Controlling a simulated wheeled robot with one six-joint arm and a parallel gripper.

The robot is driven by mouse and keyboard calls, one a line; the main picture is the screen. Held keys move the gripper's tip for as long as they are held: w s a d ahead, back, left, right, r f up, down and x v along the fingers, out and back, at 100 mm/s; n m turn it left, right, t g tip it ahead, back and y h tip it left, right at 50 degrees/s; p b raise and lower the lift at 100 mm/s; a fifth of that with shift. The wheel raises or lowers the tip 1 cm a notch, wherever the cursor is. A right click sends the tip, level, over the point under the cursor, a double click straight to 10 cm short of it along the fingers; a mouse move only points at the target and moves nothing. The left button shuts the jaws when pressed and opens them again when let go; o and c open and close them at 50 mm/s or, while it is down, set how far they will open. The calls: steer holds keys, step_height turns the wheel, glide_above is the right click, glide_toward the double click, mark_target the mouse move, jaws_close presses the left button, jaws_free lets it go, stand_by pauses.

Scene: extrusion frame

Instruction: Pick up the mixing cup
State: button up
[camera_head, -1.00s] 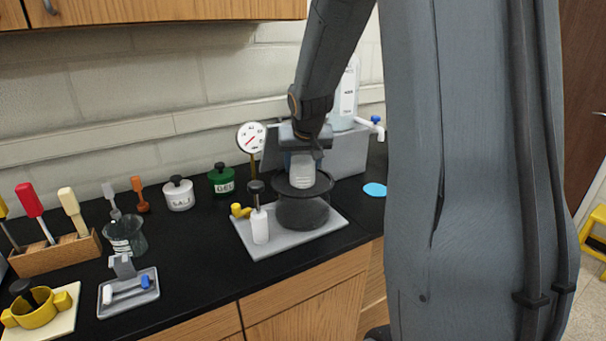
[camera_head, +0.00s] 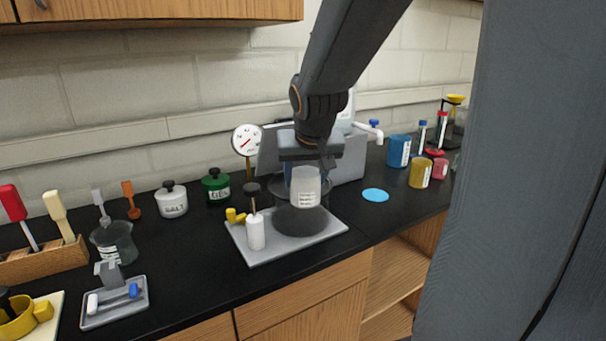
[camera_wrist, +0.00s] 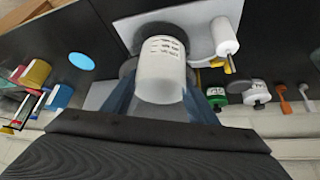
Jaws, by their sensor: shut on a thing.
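The mixing cup (camera_head: 306,187) is a whitish, upright cup with small dark markings on its side. My gripper (camera_head: 305,168) comes down on it from above and is shut on it. In the wrist view the cup (camera_wrist: 161,72) sits between the two bluish fingers of my gripper (camera_wrist: 160,100). In the head view the cup overlaps a dark see-through round chamber (camera_head: 285,218) on a grey plate (camera_head: 265,248). I cannot tell whether the cup's lower end is inside the chamber or in front of it.
A white cylinder with a dark knob (camera_head: 255,232) and a dial gauge (camera_head: 247,140) stand close left. A grey box (camera_head: 345,158) is behind. A blue disc (camera_head: 375,195) lies right, with blue (camera_head: 398,151) and yellow (camera_head: 420,173) containers beyond. Black counter between is clear.

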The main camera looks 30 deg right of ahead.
steer(key=s+a+b, duration=0.1)
steer(key=s+a, duration=0.1)
steer(key=s, duration=0.5)
steer(key=shift+a, duration=0.4)
steer(key=shift+s, duration=0.1)
